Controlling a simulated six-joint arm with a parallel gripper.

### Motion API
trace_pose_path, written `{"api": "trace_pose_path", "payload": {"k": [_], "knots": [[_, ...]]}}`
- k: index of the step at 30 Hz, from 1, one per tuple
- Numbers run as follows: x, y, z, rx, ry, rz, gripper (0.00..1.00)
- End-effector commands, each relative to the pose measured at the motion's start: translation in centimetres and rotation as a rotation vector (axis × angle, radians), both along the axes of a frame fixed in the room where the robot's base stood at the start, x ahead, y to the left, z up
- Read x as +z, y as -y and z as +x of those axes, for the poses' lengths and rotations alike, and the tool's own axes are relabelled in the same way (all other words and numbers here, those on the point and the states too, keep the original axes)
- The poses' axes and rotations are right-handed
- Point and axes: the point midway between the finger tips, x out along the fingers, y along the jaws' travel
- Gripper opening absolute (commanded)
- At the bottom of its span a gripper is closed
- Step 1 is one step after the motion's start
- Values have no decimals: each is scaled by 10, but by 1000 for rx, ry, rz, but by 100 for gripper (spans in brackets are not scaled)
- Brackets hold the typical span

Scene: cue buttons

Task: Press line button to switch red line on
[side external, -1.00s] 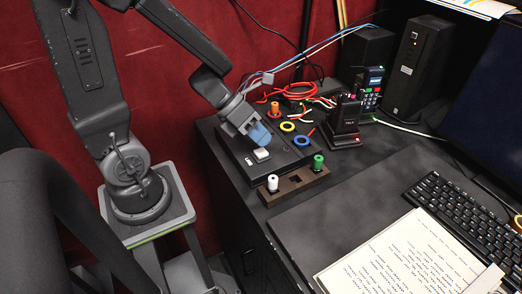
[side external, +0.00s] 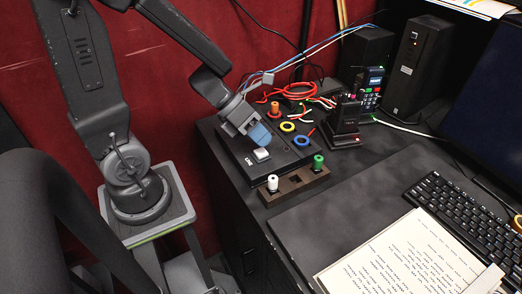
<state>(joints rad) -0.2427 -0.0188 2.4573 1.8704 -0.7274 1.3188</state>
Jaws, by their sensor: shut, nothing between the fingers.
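The line button is a white square key (side external: 261,154) on the front left of a black panel (side external: 290,160), with a small white label beside it. My gripper (side external: 262,138) has blue fingertips, which are shut with nothing between them. The fingertips hang just above and behind the white button, and a small gap seems to show between them. I cannot tell from this view whether they touch it. No lit red line is clear on the panel.
A dark wooden block (side external: 294,186) with a white peg (side external: 272,183) and a green peg (side external: 318,162) stands in front of the panel. A keyboard (side external: 460,225) and papers (side external: 410,262) are at right.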

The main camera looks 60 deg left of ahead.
Motion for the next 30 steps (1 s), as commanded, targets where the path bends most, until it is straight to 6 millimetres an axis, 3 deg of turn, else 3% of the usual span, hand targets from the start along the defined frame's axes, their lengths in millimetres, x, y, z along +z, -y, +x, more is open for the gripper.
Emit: {"api": "trace_pose_path", "payload": {"k": [30], "knots": [[-9, 0, 0, 0, 0, 0, 0]]}}
